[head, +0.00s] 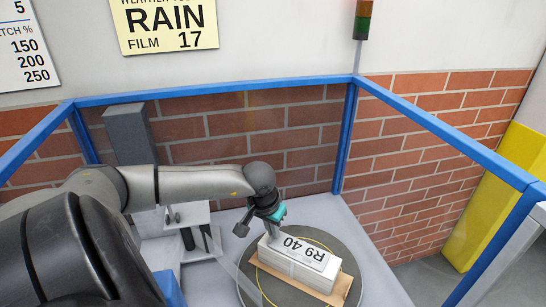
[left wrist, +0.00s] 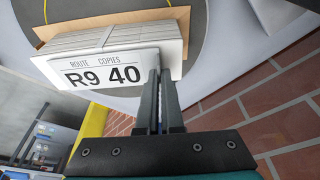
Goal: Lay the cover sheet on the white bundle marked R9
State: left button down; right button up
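The white bundle (head: 290,267) lies on a brown board on the round grey turntable. The cover sheet (head: 303,248), printed R9 40, is over its top and reads ROUTE COPIES R9 40 in the left wrist view (left wrist: 108,70). Whether it rests fully on the bundle cannot be told. My left gripper (head: 274,228) is at the sheet's left end in the head view. In the left wrist view, its two dark fingers (left wrist: 160,75) are close together at the sheet's edge and appear shut on it. The fingertips are partly hidden. My right gripper is not in view.
The turntable (head: 350,255) has a yellow ring line. A blue frame (head: 220,93) and brick wall surround the cell. A grey metal stand (head: 185,240) is left of the turntable. A yellow post (head: 500,200) stands at right. The grey surface right of the turntable is clear.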

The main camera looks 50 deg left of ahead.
pick_arm(q)
jog(key=shift+f, duration=0.2)
jog(key=c, duration=1.5)
grip_release()
jog(key=o, duration=0.5)
jog(key=shift+r, duration=0.1)
